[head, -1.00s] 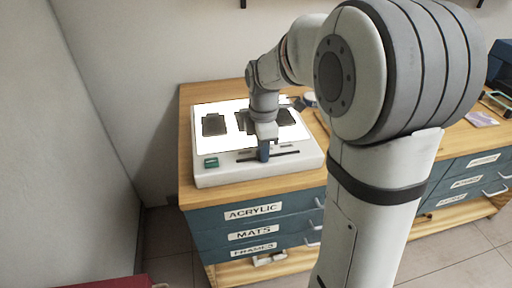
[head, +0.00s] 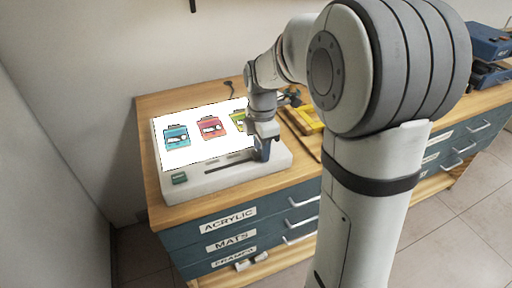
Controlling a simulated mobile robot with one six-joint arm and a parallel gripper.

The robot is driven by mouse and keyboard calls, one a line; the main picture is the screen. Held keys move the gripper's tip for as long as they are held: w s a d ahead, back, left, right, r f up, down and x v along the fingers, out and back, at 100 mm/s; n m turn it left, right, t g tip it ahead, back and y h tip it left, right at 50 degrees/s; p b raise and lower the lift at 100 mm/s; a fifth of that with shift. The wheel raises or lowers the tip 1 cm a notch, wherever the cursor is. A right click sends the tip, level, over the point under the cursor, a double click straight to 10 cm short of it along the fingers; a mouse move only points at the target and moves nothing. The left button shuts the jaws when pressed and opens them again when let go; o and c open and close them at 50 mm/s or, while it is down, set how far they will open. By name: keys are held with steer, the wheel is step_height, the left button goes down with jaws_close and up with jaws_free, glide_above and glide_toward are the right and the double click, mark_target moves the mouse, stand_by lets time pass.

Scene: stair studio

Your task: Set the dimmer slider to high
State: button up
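The light box (head: 215,183) is a white case on the wooden bench top, with a brightly lit panel (head: 205,152). Its dark dimmer slot (head: 222,163) runs along the front strip. My gripper (head: 262,150) points down at the right end of the slot. The slider knob is hidden by my gripper or too small to make out. I cannot tell whether the fingers are shut on it.
Blue, red and green pictures (head: 176,137) lie on the lit panel, the green one partly behind my arm. A green switch (head: 179,178) is at the box's front left. A yellow item (head: 304,120) lies right of the box. Labelled drawers (head: 228,227) are below.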

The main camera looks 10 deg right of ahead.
mark_target(260, 153)
steer(key=shift+o, duration=1.1)
steer(key=shift+s+a, duration=0.1)
steer(key=shift+a, duration=0.2)
steer(key=shift+r, duration=0.2)
step_height(260, 153, up, 7)
steer(key=shift+r+p, duration=0.2)
steer(key=shift+p, duration=0.1)
